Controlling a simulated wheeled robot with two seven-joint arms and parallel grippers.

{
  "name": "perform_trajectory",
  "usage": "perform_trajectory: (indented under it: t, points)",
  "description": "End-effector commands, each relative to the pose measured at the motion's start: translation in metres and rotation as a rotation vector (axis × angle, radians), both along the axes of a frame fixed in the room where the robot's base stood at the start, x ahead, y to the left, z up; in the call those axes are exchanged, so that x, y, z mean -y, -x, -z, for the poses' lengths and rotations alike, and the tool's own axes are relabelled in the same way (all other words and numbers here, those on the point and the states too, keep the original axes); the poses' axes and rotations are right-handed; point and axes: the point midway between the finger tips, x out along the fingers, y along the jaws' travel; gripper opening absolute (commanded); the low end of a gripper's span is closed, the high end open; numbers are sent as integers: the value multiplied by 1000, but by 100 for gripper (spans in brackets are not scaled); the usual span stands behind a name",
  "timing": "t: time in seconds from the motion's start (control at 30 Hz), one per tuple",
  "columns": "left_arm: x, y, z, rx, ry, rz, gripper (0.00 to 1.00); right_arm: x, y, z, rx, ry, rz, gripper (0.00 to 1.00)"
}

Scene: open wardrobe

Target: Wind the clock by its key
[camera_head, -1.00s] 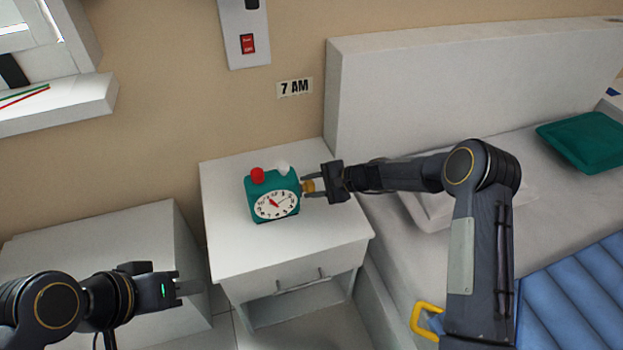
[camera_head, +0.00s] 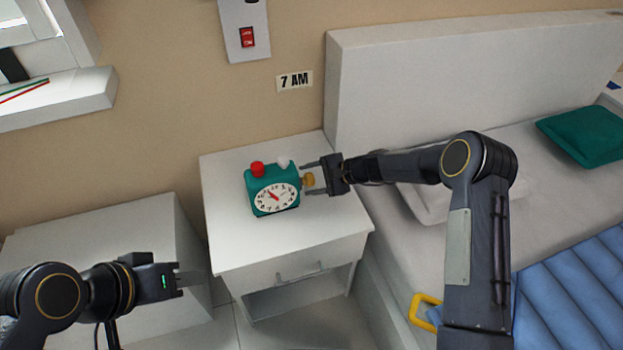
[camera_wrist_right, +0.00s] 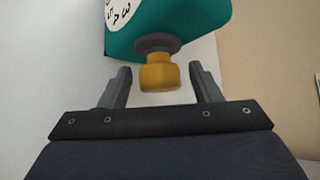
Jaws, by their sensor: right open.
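The teal clock (camera_head: 262,196) with a white dial and red hands stands on the white nightstand. A red button (camera_head: 257,169) and a white button (camera_head: 283,162) are on its top. The yellow key (camera_head: 308,180) sticks out of its right side; in the right wrist view the key (camera_wrist_right: 159,72) sits on a dark collar. My right gripper (camera_head: 309,178) is open, its fingers on either side of the key; in the right wrist view gaps show between the key and both fingers. My left gripper (camera_head: 190,283) is low at the left, away from the clock; its jaw state is unclear.
The nightstand (camera_head: 235,250) has bare top around the clock and a drawer with a handle. The bed's headboard (camera_head: 420,80) is to the right. A white cabinet (camera_head: 110,235) stands at the left. A "7 AM" sign (camera_head: 294,81) is on the wall.

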Motion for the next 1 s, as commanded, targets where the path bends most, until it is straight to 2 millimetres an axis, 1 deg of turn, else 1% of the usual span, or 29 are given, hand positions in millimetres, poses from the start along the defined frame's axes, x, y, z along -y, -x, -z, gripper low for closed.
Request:
perform_trajectory:
  t: [0.17, 0.4, 0.53, 0.67, 0.93, 1.0]
  points:
    - [0, 0, -1, 0, 0, 0, 36, 13, 3, -9, 1, -1, 2, 57]
    - [0, 0, -3, 0, 0, 0, 36, 47, 13, -30, 1, 0, 3, 57]
    - [0, 0, -3, 0, 0, 0, 36, 59, 17, -37, 1, 0, 1, 57]
    - [0, 0, -4, 0, 0, 0, 36, 64, 19, -40, 0, 0, 0, 57]
    - [0, 0, -3, 0, 0, 0, 36, 64, 19, -40, 0, 0, 0, 57]
    - [0, 0, 1, 0, 0, 0, 36, 64, 20, -37, 6, -5, -6, 57]
